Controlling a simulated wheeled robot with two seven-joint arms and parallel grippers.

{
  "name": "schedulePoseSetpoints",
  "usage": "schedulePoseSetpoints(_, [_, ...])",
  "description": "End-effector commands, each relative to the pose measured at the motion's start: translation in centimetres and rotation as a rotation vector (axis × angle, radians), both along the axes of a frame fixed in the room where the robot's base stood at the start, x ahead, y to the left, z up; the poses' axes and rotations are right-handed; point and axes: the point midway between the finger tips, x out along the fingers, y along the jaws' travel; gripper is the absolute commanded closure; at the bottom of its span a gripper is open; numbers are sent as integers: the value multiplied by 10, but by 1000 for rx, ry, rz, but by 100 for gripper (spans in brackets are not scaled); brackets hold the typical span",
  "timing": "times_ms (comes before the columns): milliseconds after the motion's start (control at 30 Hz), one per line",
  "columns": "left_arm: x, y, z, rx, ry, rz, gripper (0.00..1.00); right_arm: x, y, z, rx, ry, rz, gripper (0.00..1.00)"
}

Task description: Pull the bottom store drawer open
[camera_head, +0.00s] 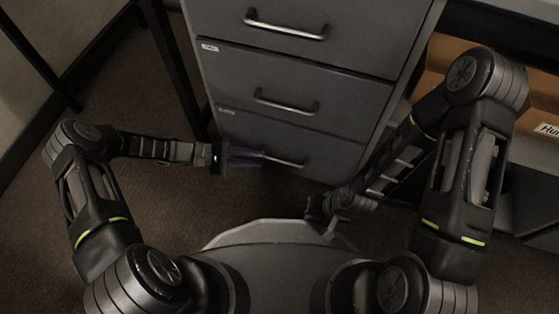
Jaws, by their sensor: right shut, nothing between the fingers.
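The bottom store drawer (335,150) is the lowest grey front of a metal drawer cabinet. It looks shut, level with the fronts above it. Its silver bar handle (290,161) runs across the front, and its left end lies behind or at my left fingers. My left gripper (250,154) comes in from the left, with dark fingers pointing right at that end of the handle. I cannot tell if they touch it or how far apart they are. My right gripper (324,213) is low, right of centre, apart from the drawer, shut and empty.
Two more drawers with bar handles are above: the middle one (330,108) and the top one (345,45), both shut. A dark table leg (172,70) stands left of the cabinet. A shelf with cardboard boxes (535,95) is at the right. Brown carpet lies before the cabinet.

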Motion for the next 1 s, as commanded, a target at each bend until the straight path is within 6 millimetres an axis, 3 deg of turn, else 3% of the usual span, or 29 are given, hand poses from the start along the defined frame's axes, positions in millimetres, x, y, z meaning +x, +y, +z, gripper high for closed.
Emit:
schedulePoseSetpoints(167, [0,-11,-4,0,0,-1,80,0,0,-4,0,0,0,100])
schedulePoseSetpoints(600, [1,-70,-17,0,0,-1,80,3,0,-19,3,-3,-3,100])
schedulePoseSetpoints(967, [2,-76,-17,2,0,-1,80,3,0,-19,3,-3,-3,100])
schedulePoseSetpoints(1000, [2,-76,-17,2,0,-1,84,3,0,-19,3,-3,-3,100])
